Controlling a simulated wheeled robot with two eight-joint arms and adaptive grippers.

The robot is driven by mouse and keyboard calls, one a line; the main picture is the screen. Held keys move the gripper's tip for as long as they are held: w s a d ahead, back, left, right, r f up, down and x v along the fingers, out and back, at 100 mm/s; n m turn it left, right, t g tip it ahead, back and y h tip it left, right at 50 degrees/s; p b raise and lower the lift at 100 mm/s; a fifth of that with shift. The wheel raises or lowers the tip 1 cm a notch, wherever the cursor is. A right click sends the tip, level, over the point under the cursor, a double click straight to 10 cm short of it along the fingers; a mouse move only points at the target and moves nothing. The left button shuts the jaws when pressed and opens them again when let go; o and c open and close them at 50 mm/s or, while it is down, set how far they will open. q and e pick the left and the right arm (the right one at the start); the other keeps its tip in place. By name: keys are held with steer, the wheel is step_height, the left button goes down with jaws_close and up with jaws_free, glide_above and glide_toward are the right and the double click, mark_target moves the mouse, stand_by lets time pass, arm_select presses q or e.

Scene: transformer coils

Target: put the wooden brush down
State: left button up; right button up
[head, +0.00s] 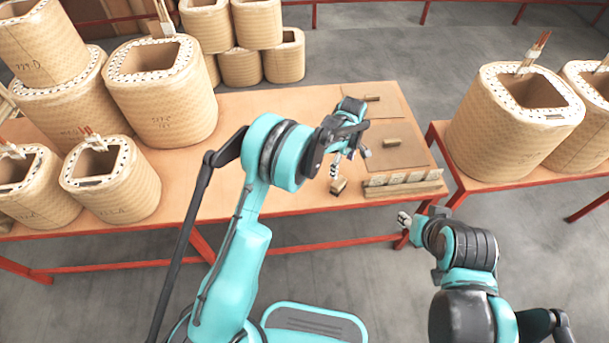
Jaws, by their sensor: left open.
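A small light-brown wooden piece, which looks like the wooden brush (338,187), is at the front part of the table, just below my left gripper (350,163). It looks to be lying on the tabletop, apart from the fingers, though the small size makes contact hard to judge. My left gripper is open over the table, its fingers pointing down. My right gripper (405,218) is low at the table's front right edge, seen small and from behind; its jaw state is unclear.
An orange-topped table (270,195) has clear room left of the brush. A brown board (410,158) with a small wooden block (391,142) lies to the right, behind a slotted wooden rack (403,185). Large woven coils (160,95) stand left, others (515,125) on the right table.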

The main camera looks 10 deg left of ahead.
arm_select(q)
steer(key=s+a+r+m+t, duration=0.25)
steer(key=s+a+r, duration=0.25)
steer(key=r, duration=0.4)
steer(key=s+a+r+m+t, duration=0.1)
steer(key=s+a+r+m, duration=0.3)
steer(key=r, duration=0.6)
steer(key=s+a+r+m+t, duration=0.1)
steer(key=s+a+m+t, duration=0.1)
steer(key=s, duration=0.7)
steer(key=s+a+r+m+t, duration=0.1)
steer(key=s+a+m, duration=0.3)
steer(key=s+a, duration=0.3)
steer(key=s, duration=0.3)
steer(key=shift+s+r+t, duration=0.15)
steer(key=shift+r+t, duration=0.05)
steer(key=shift+t, duration=0.15)
steer(key=shift+o, duration=0.6)
